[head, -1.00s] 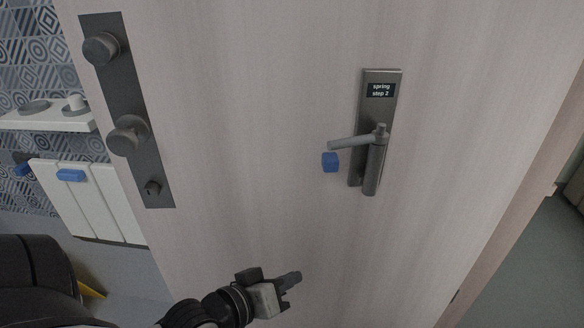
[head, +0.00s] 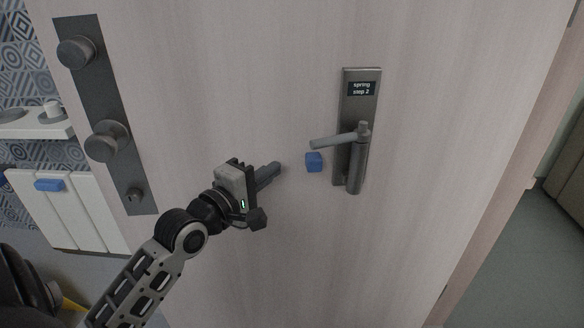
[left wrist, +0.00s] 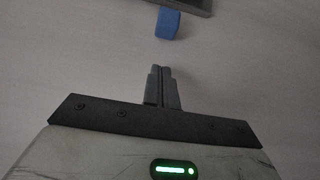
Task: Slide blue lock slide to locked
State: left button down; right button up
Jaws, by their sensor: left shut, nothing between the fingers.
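The blue lock slide (head: 314,162) is a small blue block on the door, just below the grey lever handle (head: 338,140) and left of its metal plate (head: 348,178). My left gripper (head: 274,172) is to the left of the blue slide, apart from it, with its fingers shut and empty and pointing toward it. In the left wrist view the blue slide (left wrist: 167,24) sits beyond the shut fingertips (left wrist: 161,72), with a gap of bare door between. My right gripper is not in view.
A dark plate (head: 105,120) with two round knobs and a small lower knob is on the door's left. A white shelf (head: 35,124) and a white cabinet (head: 75,210) with a blue handle stand beyond. The door surface around the slide is clear.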

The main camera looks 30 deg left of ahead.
aim_at(305, 161)
pick_arm(q)
jog(key=shift+w+d, duration=1.5)
jog(key=shift+w, duration=0.2)
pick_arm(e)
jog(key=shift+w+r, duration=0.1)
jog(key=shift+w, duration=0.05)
pick_arm(q)
jog(key=shift+p, duration=0.3)
